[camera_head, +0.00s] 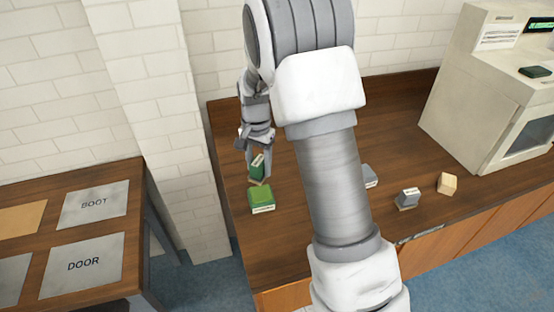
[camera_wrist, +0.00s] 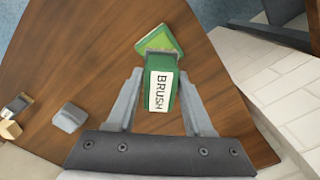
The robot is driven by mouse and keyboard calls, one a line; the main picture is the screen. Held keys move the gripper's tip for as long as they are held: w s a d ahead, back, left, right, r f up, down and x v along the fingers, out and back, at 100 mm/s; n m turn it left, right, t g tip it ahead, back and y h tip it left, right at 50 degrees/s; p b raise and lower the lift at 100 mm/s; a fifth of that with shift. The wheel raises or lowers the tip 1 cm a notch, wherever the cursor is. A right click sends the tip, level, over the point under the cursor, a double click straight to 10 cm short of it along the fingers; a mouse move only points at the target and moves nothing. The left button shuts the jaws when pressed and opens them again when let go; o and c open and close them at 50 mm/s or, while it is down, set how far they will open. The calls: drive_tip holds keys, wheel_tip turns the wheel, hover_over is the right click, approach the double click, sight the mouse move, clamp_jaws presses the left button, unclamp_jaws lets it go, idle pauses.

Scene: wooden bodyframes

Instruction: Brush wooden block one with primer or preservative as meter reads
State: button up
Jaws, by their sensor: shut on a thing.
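My gripper (camera_head: 258,172) is shut on a green brush (camera_head: 257,166), above the left part of the wooden counter. In the wrist view, the brush (camera_wrist: 160,92), labelled BRUSH, sits between the two fingers (camera_wrist: 160,78). A green-topped box (camera_head: 262,198) with a small white label stands just below the brush. It also shows beyond the brush in the wrist view (camera_wrist: 160,40); I cannot tell whether they touch. A pale wooden block (camera_head: 447,184) lies on the counter at the right. I cannot read which block it is.
A labelled grey block (camera_head: 408,198) and another grey block (camera_head: 370,177), partly behind my arm, lie on the counter. A large beige machine (camera_head: 490,85) with a small green display stands at right. White brick walls stand behind.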

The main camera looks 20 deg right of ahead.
drive_tip(key=shift+f+b, duration=2)
drive_tip(key=shift+f, duration=0.95)
drive_tip(key=shift+f+b, duration=0.4)
drive_tip(key=shift+f, duration=0.2)
drive_tip(key=shift+r, duration=0.15)
drive_tip(key=shift+r+p, duration=2.45)
drive_tip(key=shift+r, duration=1)
